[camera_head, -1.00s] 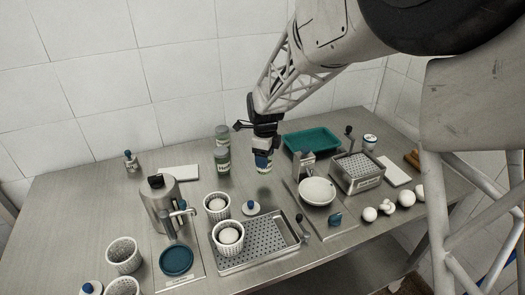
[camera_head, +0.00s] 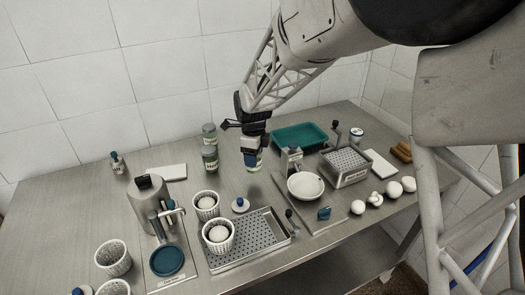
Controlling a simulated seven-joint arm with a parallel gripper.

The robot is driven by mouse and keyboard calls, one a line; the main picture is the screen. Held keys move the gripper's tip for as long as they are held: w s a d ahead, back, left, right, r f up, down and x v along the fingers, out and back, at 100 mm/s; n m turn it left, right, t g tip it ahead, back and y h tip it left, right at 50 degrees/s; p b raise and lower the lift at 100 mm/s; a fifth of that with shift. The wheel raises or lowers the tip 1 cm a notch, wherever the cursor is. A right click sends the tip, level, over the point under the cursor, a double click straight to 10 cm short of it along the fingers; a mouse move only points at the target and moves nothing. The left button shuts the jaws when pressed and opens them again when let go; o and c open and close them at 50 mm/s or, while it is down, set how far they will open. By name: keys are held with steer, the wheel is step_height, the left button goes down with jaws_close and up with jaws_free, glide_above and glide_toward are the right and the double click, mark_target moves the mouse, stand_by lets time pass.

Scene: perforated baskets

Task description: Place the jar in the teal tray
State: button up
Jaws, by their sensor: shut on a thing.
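A small jar with a blue lid and a pale label (camera_head: 253,163) is in my gripper (camera_head: 252,151), which points down over the middle of the steel table. The fingers are shut around the jar's top, and the jar is upright. Whether its base touches the table is hard to tell. The teal tray (camera_head: 318,132) is an empty-looking rectangular tray at the back, to the right of my gripper and apart from it. Part of the tray's front edge is hidden by a metal stand.
Two green-labelled jars (camera_head: 210,158) stand close to the left of my gripper. A white bowl (camera_head: 305,187) and a perforated steel basket (camera_head: 346,167) stand in front of the tray. A low perforated tray (camera_head: 252,242) lies nearer. White balls (camera_head: 393,189) lie at the right.

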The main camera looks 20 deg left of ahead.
steer(key=w+d+r, duration=0.1)
steer(key=w+r, duration=0.1)
steer(key=w, duration=0.5)
steer(key=w+d+r, duration=0.1)
steer(key=w+d, duration=0.1)
steer(key=w, duration=0.6)
step_height(320, 180, up, 3)
steer(key=n, duration=0.1)
glide_above(299, 140)
steer(key=shift+s+d+f, duration=0.1)
steer(key=shift+s, duration=0.05)
steer(key=shift+f, duration=2.55)
steer(key=shift+f, duration=2.5)
steer(key=shift+f, duration=0.15)
